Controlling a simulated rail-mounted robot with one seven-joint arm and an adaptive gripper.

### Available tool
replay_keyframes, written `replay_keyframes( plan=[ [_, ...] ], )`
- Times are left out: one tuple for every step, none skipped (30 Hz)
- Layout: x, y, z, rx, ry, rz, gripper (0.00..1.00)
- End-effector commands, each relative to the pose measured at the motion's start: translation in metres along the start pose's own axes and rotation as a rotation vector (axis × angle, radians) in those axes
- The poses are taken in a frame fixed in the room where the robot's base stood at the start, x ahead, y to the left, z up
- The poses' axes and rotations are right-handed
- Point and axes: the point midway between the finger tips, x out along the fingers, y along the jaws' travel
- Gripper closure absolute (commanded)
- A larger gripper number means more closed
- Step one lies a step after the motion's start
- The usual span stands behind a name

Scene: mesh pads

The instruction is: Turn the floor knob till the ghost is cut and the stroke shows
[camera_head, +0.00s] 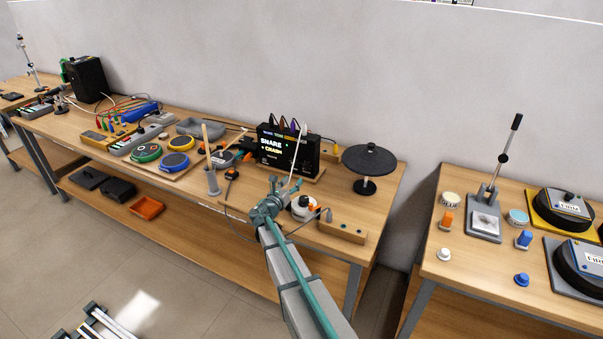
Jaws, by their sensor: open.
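My gripper (270,193) is open above the front part of the middle bench, in front of a black display box (302,155). The box shows lit text that reads like SNARE and CRASH. A white round part with a dark centre (297,210) sits just right of my gripper and is partly hidden. I cannot tell whether it is the floor knob; no knob label is readable. Any contact between my gripper and these parts cannot be made out.
A dark round pad on a stand (369,160) stands at the bench's right end. Coloured round pads (146,153), a grey cup with a stick (212,181) and a grey tray (202,128) lie left. A gap separates the right bench (470,275), which carries a lever and knobs.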

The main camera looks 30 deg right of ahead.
Motion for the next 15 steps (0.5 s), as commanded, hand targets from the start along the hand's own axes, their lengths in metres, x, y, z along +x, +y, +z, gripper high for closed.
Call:
replay_keyframes(
  plan=[
    [0.006, 0.001, 0.002, -0.001, 0.000, -0.001, 0.46],
    [0.009, 0.001, 0.002, 0.000, 0.000, -0.001, 0.46],
    [0.013, 0.001, 0.002, 0.001, 0.001, -0.001, 0.46],
    [0.018, 0.001, 0.002, 0.001, 0.001, 0.000, 0.46],
    [0.022, 0.001, 0.002, 0.002, 0.002, 0.000, 0.46],
    [0.029, 0.001, 0.002, 0.002, 0.002, -0.001, 0.46],
    [0.035, 0.001, 0.003, 0.002, 0.002, -0.001, 0.46],
    [0.040, 0.001, 0.003, 0.002, 0.002, -0.001, 0.46],
    [0.047, 0.002, 0.003, 0.002, 0.002, -0.001, 0.46],
    [0.053, 0.002, 0.002, 0.001, 0.002, -0.001, 0.46],
    [0.058, 0.001, 0.002, 0.002, 0.002, -0.001, 0.46],
    [0.065, 0.001, 0.002, 0.002, 0.003, -0.001, 0.46],
    [0.070, 0.001, 0.002, 0.003, 0.003, -0.001, 0.46],
    [0.074, 0.001, 0.002, 0.003, 0.003, -0.001, 0.46],
    [0.079, 0.001, 0.002, 0.003, 0.003, -0.001, 0.46]
  ],
)
